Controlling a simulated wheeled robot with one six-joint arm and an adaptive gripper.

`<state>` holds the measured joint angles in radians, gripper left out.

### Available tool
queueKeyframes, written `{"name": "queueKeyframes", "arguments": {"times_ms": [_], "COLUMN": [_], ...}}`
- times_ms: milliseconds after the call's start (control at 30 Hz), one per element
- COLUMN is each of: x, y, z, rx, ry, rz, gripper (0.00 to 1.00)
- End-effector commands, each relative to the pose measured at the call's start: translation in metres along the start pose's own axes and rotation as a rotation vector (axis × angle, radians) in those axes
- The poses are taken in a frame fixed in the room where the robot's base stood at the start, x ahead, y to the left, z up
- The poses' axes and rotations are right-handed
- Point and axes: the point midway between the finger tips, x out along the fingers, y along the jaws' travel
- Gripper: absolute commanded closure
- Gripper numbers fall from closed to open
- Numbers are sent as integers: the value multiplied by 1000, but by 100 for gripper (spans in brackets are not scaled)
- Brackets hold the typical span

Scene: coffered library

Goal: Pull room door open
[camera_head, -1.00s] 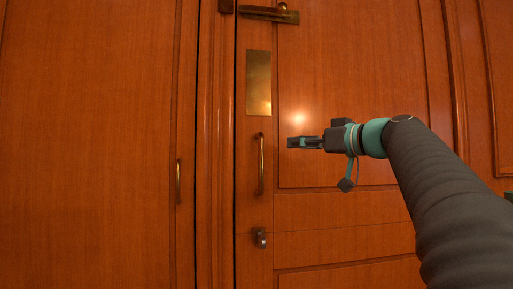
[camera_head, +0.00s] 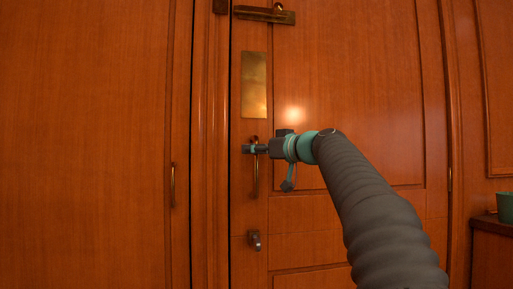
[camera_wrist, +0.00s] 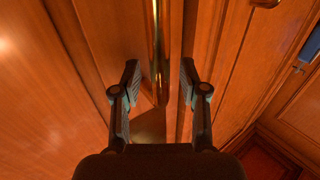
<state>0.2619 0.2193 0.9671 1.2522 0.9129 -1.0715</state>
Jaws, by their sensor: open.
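The room door (camera_head: 345,95) is a wood-panelled leaf that looks closed in its frame. Its upright brass pull handle (camera_head: 256,180) is near the door's left edge. My gripper (camera_head: 247,149) is at the upper part of this handle and hides some of it in the head view. In the wrist view my gripper (camera_wrist: 160,78) is open, with one finger on each side of the brass handle bar (camera_wrist: 156,35). The fingers look apart from the bar; I cannot tell whether the bar is fully between them in depth.
A brass plate (camera_head: 254,85) is above the handle and a lock (camera_head: 254,241) below it. A closer (camera_head: 265,14) is at the top. Another wooden panel with a thin handle (camera_head: 173,185) is at left. A teal cup (camera_head: 505,207) stands on a cabinet (camera_head: 492,250) at right.

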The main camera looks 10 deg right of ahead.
Motion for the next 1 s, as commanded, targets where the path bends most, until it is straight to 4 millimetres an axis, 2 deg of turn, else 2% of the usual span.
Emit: {"name": "queueKeyframes", "arguments": {"times_ms": [300,333,400,500,833,1000], "x": [2,2,2,2,-1,-14], "y": [0,0,0,0,1,-1], "z": [0,0,0,0,0,2], "rx": [0,0,0,0,-1,-1], "ry": [0,0,0,0,0,1], "rz": [1,1,0,0,-1,-16], "gripper": [57,62,79,100,100,100]}}
